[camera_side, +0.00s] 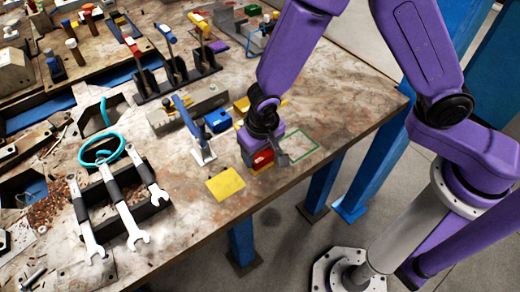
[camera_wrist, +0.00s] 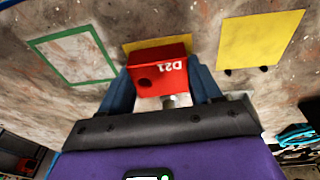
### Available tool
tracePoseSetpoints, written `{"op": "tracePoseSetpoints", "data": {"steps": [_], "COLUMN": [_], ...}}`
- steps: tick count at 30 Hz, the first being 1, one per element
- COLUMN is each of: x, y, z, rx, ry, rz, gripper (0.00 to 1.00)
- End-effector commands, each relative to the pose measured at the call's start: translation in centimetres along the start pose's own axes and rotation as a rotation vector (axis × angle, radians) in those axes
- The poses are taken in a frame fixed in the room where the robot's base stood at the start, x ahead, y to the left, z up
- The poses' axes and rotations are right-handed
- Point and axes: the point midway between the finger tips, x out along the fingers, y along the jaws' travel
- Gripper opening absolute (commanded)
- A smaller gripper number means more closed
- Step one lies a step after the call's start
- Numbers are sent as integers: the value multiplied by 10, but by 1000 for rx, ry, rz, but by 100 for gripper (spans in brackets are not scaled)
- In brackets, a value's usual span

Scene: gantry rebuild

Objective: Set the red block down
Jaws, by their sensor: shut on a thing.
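The red block (camera_side: 262,158) is between the fingers of my gripper (camera_side: 268,153), which is shut on it. In the wrist view the block (camera_wrist: 158,72) shows a dark round hole and the mark "D21", upside down, with a blue-grey finger on each side. Part of a yellow patch (camera_wrist: 150,44) shows just behind the block. The block is low over the worktable (camera_side: 340,115); I cannot tell whether it touches the surface. The side view hides much of the block behind my gripper.
A green rectangle outline (camera_side: 298,148) lies right of my gripper, and a yellow square (camera_side: 225,184) lies left of it. A blue block (camera_side: 218,120) and a blue-handled clamp (camera_side: 190,125) stand behind. Wrenches (camera_side: 125,210) lie farther left. The table's front edge is close.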

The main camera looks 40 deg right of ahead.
Motion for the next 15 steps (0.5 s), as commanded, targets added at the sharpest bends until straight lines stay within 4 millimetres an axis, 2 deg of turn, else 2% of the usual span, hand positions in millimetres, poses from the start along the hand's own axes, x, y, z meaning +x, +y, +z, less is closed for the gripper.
{"op": "tracePoseSetpoints", "data": {"steps": [1, 3, 15], "x": [0, 0, -5], "y": [0, 0, 0], "z": [0, 0, 0], "rx": [0, 0, -1], "ry": [0, 0, 1], "rz": [0, 0, 1], "gripper": [73, 90, 90]}}
